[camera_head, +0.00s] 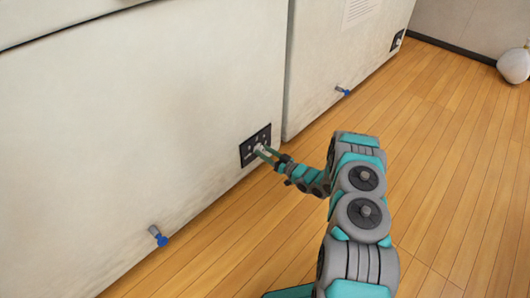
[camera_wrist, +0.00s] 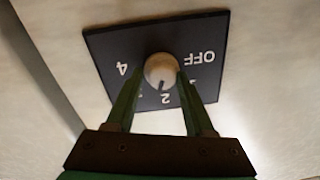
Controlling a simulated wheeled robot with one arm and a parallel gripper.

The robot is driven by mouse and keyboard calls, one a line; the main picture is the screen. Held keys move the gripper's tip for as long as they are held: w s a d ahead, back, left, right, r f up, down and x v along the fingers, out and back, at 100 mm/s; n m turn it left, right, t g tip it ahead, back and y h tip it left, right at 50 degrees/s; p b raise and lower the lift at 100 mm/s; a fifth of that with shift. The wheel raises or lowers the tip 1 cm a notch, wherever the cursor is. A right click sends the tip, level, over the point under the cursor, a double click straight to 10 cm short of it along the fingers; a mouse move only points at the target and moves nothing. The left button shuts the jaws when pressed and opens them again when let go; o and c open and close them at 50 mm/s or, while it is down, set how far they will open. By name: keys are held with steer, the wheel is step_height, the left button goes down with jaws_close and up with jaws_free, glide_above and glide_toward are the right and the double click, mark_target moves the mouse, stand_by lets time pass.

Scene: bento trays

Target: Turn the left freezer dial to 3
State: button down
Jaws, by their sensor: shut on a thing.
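The left freezer dial is a round, pale knob (camera_wrist: 159,68) on a black plate (camera_wrist: 110,48), which also shows low on the white left freezer in the head view (camera_head: 247,153). White marks read OFF at right, 4 at left and 2 at the bottom in the wrist view. Marks between them are partly hidden by the fingers. A dark pointer line on the knob points down, about at the 2. My gripper (camera_wrist: 161,78) is shut on the knob, one green finger on each side. In the head view my gripper (camera_head: 264,152) reaches the plate from the right.
The left freezer (camera_head: 140,110) has a blue-ended spout (camera_head: 159,237) low down. The right freezer (camera_head: 325,60) has its own spout (camera_head: 343,91) and a dark dial plate (camera_head: 397,41). A white round object (camera_head: 514,66) lies by the far wall. The wooden floor is clear.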

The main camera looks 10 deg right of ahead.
steer(key=m, duration=0.5)
steer(key=shift+s+a, duration=0.1)
steer(key=shift+a, duration=0.3)
steer(key=shift+m, duration=0.3)
steer(key=shift+c, duration=2.2)
jaws_free()
steer(key=shift+a, duration=0.15)
steer(key=shift+d, duration=0.25)
steer(key=shift+d, duration=0.1)
steer(key=shift+s+d, duration=0.25)
steer(key=shift+d, duration=0.05)
steer(key=v, duration=0.6)
steer(key=shift+s+d, duration=0.15)
steer(key=shift+s, duration=0.25)
